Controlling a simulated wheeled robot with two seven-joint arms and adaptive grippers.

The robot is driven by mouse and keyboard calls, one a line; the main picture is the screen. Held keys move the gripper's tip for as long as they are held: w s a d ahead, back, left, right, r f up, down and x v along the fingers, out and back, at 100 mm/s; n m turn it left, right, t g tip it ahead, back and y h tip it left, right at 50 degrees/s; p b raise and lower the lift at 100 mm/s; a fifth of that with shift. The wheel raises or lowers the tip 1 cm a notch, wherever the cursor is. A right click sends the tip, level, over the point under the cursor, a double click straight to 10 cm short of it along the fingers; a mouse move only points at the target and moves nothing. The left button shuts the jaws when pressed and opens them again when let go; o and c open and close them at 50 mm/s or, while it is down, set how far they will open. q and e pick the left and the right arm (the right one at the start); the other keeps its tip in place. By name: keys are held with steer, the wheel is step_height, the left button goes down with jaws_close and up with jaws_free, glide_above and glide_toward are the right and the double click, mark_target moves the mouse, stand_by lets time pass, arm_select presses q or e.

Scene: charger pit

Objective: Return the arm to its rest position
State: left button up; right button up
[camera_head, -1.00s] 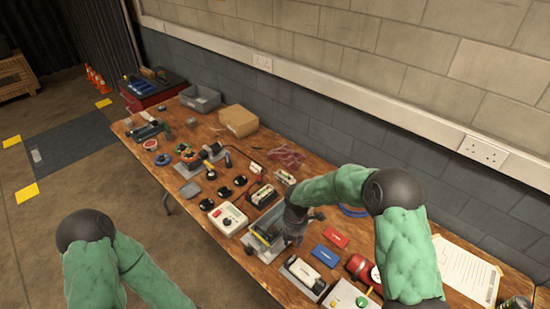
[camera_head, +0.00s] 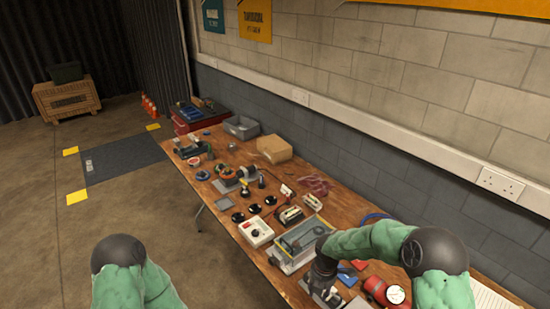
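My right arm comes in from the lower right in its green cover. Its dark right gripper (camera_head: 323,285) points down over the near part of the wooden bench (camera_head: 217,236), just in front of a grey open tray (camera_head: 290,262). The fingertips are small and dark against the things below, so I cannot tell whether they are open or shut. My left arm shows only as a green-covered elbow at the lower left, over the floor; its gripper is out of view.
A white box with a red button (camera_head: 256,232) stands left of the tray. A red cylinder with a gauge (camera_head: 384,291), a blue block (camera_head: 347,279) and several dark knobs crowd the bench. The wall runs along the back. Open floor lies left.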

arm_select(q)
step_height(320, 180, down, 9)
steer(key=w+b, duration=0.1)
steer(key=b, duration=0.7)
steer(key=shift+r, duration=0.15)
arm_select(e)
steer(key=s+a+f+m+y, duration=0.2)
steer(key=s+f+m, duration=0.9)
steer(key=m, duration=0.2)
steer(key=s+a+f+m+y, duration=0.1)
steer(key=s+a+f+m, duration=0.1)
steer(key=s+f+m, duration=0.8)
steer(key=f+m, duration=0.1)
steer(key=m, duration=0.3)
steer(key=shift+s+a+m+y, duration=0.3)
steer(key=shift+s+a+y, duration=0.05)
steer(key=shift+s+y, duration=0.05)
steer(key=shift+f, duration=0.1)
